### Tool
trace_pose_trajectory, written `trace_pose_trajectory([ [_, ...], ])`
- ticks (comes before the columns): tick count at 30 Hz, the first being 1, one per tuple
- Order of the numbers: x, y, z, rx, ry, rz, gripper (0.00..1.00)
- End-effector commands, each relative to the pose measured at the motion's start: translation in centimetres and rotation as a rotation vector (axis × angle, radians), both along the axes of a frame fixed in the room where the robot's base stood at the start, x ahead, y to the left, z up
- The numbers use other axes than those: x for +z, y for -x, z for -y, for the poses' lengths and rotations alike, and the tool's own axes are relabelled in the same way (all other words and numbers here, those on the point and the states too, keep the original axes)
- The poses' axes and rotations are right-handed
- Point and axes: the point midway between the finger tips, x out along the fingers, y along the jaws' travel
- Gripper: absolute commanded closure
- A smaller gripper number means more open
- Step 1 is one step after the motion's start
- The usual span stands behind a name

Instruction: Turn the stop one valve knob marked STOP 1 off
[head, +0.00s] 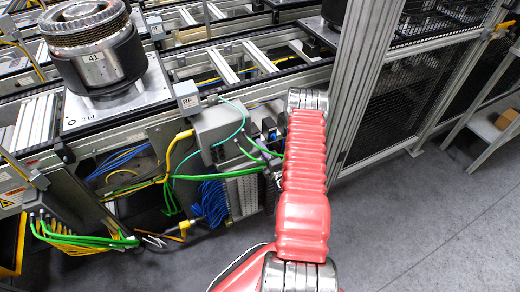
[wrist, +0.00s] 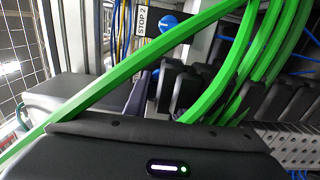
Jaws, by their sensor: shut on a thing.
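In the wrist view a label reading STOP 2 (wrist: 146,20) stands beside a blue knob (wrist: 170,22) at the top. Below it a small blue part (wrist: 155,75), seemingly a lower knob, shows at the tips of my gripper (wrist: 151,90). My gripper is shut on it; its dark body fills the bottom of the view. Most of this lower knob is hidden, and no STOP 1 marking can be read.
Thick green cables (wrist: 215,55) cross close in front of my gripper. Black connectors (wrist: 190,85) stand just right of the tips. In the head view a grey box (head: 217,130) is left of my arm, and a mesh fence (head: 385,105) is to the right. The floor (head: 400,225) is clear.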

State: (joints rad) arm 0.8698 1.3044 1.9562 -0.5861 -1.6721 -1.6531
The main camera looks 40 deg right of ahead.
Motion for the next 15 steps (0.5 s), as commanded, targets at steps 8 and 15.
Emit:
trace_pose_trajectory([
  [8,-0.27,-0.03,-0.34,0.007,-0.005,-0.006,0.62],
  [15,-0.14,0.01,-0.16,0.003,-0.003,-0.003,0.58],
])
